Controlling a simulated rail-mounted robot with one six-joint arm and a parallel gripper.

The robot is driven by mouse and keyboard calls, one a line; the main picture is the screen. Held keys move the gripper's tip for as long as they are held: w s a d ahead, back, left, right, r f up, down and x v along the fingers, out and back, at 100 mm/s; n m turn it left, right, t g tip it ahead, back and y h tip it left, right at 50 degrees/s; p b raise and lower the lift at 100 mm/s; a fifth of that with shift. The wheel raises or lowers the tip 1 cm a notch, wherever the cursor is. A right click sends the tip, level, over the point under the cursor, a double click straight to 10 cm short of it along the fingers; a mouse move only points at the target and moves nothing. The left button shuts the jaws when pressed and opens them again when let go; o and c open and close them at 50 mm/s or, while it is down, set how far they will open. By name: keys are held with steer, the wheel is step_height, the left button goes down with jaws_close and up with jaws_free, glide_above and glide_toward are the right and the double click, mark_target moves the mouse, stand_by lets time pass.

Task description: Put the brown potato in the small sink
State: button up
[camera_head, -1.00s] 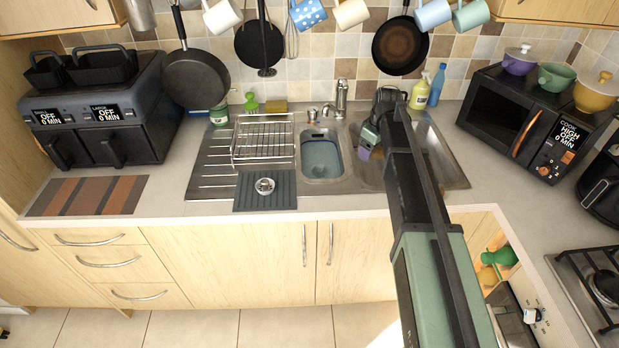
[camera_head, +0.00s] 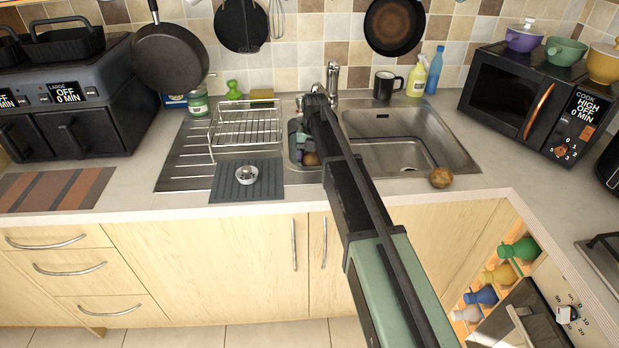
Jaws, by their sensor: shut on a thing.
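My gripper (camera_head: 306,153) is over the small sink (camera_head: 294,157), left of the large basin, with its jaws pointing down. It is shut on a small reddish-brown, potato-like thing (camera_head: 311,159), which shows only in part below the jaws. The arm hides much of the small sink, so I cannot tell whether the held thing touches its bottom. A second round brown potato (camera_head: 441,177) lies on the counter by the front right corner of the large basin, apart from my gripper.
The large basin (camera_head: 405,157) is to the right and looks empty. The tap (camera_head: 333,80) stands behind the sinks. A wire dish rack (camera_head: 246,126) and a grey mat with a drain strainer (camera_head: 246,174) are on the left. A black mug (camera_head: 384,85) stands behind the large basin.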

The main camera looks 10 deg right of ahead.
step_height(320, 180, down, 8)
steer(key=b, duration=0.5)
steer(key=shift+r, duration=0.5)
steer(key=shift+f, duration=0.25)
steer(key=o, duration=1)
steer(key=shift+r, duration=0.1)
steer(key=r+p, duration=0.4)
steer(key=w+r+p, duration=0.1)
steer(key=r+p, duration=0.7)
steer(key=shift+w+d+r, duration=0.2)
steer(key=shift+d+r, duration=0.1)
steer(key=shift+f, duration=0.1)
